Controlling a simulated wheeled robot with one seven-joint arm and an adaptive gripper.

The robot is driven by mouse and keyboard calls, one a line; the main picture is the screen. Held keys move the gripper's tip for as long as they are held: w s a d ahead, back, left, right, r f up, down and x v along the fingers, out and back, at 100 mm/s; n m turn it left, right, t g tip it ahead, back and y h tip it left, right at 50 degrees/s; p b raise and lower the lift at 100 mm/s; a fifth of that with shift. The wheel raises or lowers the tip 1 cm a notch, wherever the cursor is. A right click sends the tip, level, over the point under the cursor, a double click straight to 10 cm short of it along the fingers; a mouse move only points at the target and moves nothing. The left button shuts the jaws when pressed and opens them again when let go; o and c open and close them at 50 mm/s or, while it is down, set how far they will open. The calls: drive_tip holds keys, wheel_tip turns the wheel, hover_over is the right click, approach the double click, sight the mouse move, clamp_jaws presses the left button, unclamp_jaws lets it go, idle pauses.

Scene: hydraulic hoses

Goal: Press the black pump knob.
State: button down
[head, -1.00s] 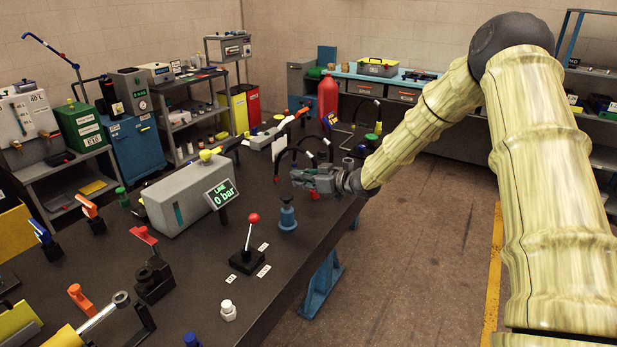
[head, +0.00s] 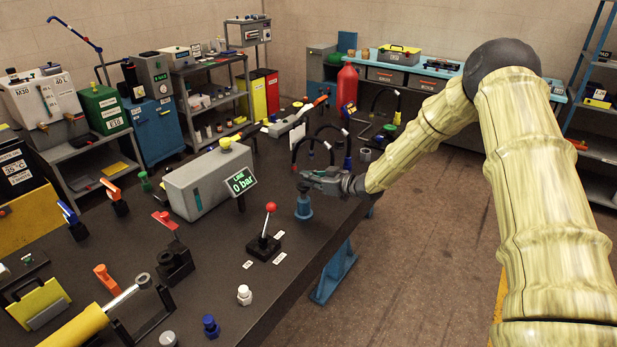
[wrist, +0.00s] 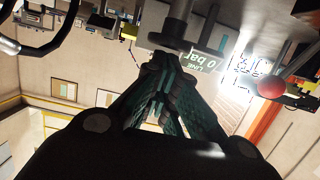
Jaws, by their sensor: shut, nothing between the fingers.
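The blue pump base (head: 304,210) stands near the table's right edge in the head view. Its knob is mostly hidden there behind my gripper (head: 305,181), which is right above the pump. In the wrist view, which looks upside down, the dark round knob (wrist: 173,42) sits on a stem just beyond the fingertips of my gripper (wrist: 163,62). The fingers are together and empty. I cannot tell whether the tips touch the knob.
A grey unit with a display reading "0 bar" (head: 241,181) is left of the pump. A red-ball lever (head: 264,244) stands nearer. Black hoses (head: 318,140) arch behind my gripper. A white fitting (head: 244,295) is near the front edge.

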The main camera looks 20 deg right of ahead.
drive_tip(key=shift+f, duration=0.1)
drive_tip(key=shift+f+b, duration=1.25)
drive_tip(key=shift+f, duration=0.3)
drive_tip(key=shift+r, duration=0.15)
wheel_tip(320, 180, up, 4)
drive_tip(key=shift+r+p, duration=0.1)
drive_tip(key=shift+p, duration=1.15)
drive_tip(key=b+v, duration=0.3)
drive_tip(key=v, duration=0.7)
drive_tip(key=shift+b, duration=0.35)
idle(0.3)
